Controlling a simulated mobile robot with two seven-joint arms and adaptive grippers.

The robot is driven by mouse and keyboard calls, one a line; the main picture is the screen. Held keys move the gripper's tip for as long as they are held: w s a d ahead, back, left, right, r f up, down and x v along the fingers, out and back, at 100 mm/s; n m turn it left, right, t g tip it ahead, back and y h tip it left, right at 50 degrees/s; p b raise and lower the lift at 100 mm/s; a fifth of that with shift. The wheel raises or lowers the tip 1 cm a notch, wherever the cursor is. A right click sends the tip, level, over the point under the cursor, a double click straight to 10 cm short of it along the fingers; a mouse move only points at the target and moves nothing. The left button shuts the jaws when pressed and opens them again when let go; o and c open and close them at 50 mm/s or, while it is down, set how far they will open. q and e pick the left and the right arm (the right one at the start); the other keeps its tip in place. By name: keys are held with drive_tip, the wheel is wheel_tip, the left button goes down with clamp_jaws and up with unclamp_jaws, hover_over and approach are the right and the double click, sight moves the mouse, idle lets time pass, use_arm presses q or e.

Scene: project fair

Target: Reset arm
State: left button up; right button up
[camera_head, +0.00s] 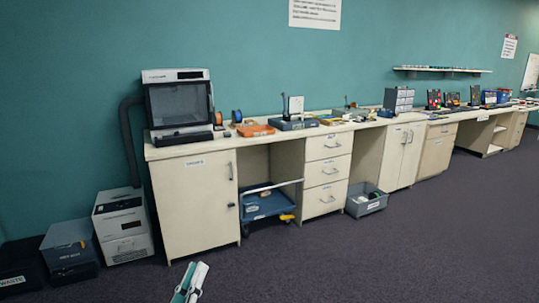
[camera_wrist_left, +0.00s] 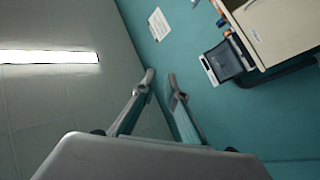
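My left gripper (camera_head: 190,281) shows at the bottom edge of the head view, low in the picture in front of the dark carpet, with nothing seen in it. In the left wrist view its two fingers (camera_wrist_left: 161,84) stand apart with a gap between the tips and teal wall behind; it is open and empty. It touches nothing that I can see. My right gripper is in neither view.
A long workbench (camera_head: 280,139) runs along the teal wall, with a boxy enclosed machine (camera_head: 180,104) at its left end. A blue cart (camera_head: 266,206) and a grey crate (camera_head: 366,203) are below. Dark bins (camera_head: 70,252) stand at left. The carpet (camera_head: 400,260) at right is clear.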

use_arm(q)
drive_tip(key=s+a+f+m+g, duration=0.1)
drive_tip(key=s+f+m+g, duration=0.1)
drive_tip(key=s+f, duration=0.4)
drive_tip(key=s+a+f+m+g+y, duration=0.1)
drive_tip(key=s+f+m+g, duration=0.2)
drive_tip(key=f, duration=1.4)
drive_tip(key=s+a+f+m+g+y, duration=0.1)
drive_tip(key=s+f+m+g, duration=0.1)
drive_tip(key=s+f+g, duration=0.4)
drive_tip(key=s+f, duration=0.5)
drive_tip(key=shift+a+f+m, duration=0.3)
drive_tip(key=shift+f+m, duration=0.1)
drive_tip(key=shift+s, duration=0.1)
